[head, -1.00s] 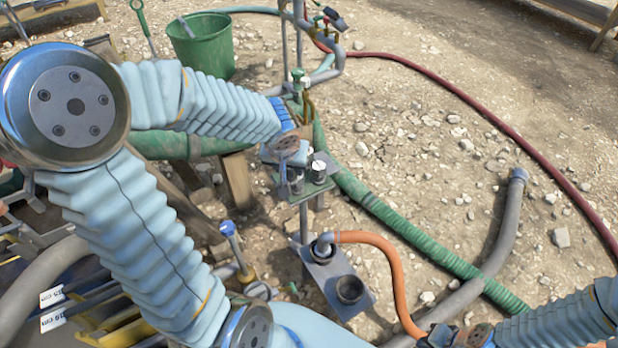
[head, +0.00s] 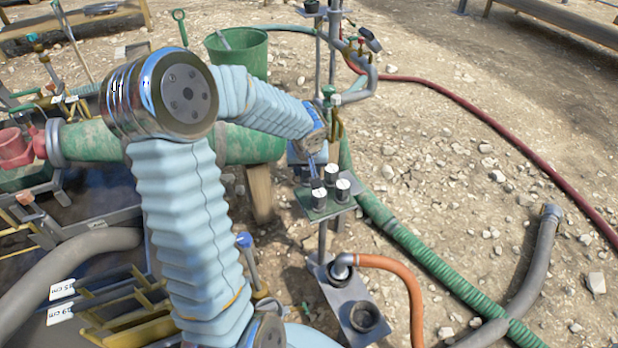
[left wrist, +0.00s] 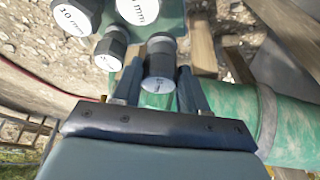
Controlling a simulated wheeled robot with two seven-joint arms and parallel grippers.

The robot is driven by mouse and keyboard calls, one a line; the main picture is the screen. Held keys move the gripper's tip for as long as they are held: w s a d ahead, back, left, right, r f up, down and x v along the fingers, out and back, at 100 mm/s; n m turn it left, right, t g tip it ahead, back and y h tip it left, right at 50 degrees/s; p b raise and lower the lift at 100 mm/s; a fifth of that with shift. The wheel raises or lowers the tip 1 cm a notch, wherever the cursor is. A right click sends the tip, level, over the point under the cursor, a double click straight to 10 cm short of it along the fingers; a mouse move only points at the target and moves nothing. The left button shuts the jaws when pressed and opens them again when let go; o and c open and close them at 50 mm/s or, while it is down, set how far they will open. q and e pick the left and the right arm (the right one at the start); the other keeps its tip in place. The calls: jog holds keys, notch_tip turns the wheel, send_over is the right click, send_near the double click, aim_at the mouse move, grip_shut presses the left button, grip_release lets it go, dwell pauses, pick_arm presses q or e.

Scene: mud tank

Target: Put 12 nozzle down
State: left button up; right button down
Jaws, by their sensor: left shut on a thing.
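My left gripper (head: 316,172) reaches down to the small green stand plate (head: 299,192) from its far left side. In the left wrist view its two fingers (left wrist: 160,88) are shut on a dark nozzle (left wrist: 160,56) with a grey round end; the lettering on it is too blurred to read. The held nozzle overlaps the plate's edge, and I cannot tell whether it touches the plate. Other dark nozzles with white labelled tops stand on the plate, one marked 10 mm (left wrist: 72,16) and a smaller one beside it (left wrist: 109,49). My right gripper is out of view.
Below the plate, a lower grey bracket (head: 345,300) holds a black cup and an orange hose (head: 395,270). A green ribbed hose (head: 430,255) runs behind the stand. A green bucket (head: 238,52) and a thick green pipe (head: 95,140) are to the left.

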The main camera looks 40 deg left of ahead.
aim_at(309, 176)
pick_arm(q)
jog(key=shift+w+f, duration=0.3)
jog(key=shift+f, duration=0.05)
jog(key=shift+w+f+b, duration=0.1)
jog(key=shift+f+b, duration=0.3)
jog(key=shift+f, duration=1.15)
jog(key=shift+f, duration=0.15)
jog(key=o, duration=0.6)
jog(key=shift+b, duration=0.3)
jog(key=o, duration=0.5)
jog(key=shift+c, duration=0.2)
